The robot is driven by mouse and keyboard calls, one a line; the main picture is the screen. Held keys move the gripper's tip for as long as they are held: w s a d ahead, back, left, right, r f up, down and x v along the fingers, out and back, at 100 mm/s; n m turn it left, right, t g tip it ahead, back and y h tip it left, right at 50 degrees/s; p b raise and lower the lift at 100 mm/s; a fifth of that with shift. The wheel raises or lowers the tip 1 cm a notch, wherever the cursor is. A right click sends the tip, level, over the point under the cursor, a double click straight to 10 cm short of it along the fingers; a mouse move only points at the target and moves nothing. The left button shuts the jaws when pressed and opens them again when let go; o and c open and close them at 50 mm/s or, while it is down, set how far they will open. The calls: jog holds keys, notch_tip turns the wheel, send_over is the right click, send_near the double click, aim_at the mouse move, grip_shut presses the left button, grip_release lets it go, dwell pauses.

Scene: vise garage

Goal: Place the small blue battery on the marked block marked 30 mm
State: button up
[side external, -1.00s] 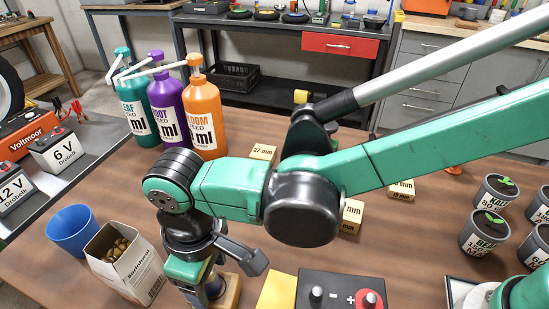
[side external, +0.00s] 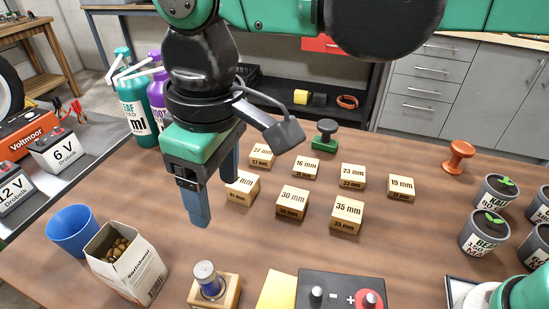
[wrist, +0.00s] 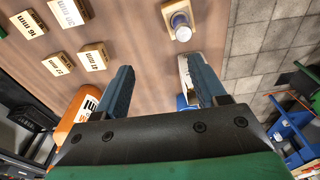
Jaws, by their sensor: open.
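The small battery (side external: 209,282), a cylinder with a silver top and a bluish body, stands upright on a wooden block (side external: 231,293) at the front of the table. It also shows in the wrist view (wrist: 180,24). The block marked 30 mm (side external: 292,201) has nothing on it and sits among other marked blocks; it is partly cut off in the wrist view (wrist: 70,12). My gripper (side external: 213,200) is open and empty, raised above the table behind the battery, left of the 30 mm block. Its two blue fingers show apart in the wrist view (wrist: 159,68).
Blocks marked 41 mm (side external: 242,187), 35 mm (side external: 347,213) and others surround the 30 mm block. A carton (side external: 125,262), a blue cup (side external: 75,232) and tall bottles (side external: 133,100) stand left. A control box (side external: 340,290) is at front, plant pots (side external: 484,232) at right.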

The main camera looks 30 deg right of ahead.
jog(key=d+f+m+t, duration=0.2)
jog(key=d+m+t, duration=0.1)
jog(key=d, duration=1.1)
jog(key=d+f+m+t, duration=0.3)
jog(key=d+m, duration=0.3)
jog(key=d, duration=0.7)
jog(key=shift+d+t+h, duration=0.3)
jog(key=shift+d+h, duration=0.05)
jog(key=shift+h, duration=0.05)
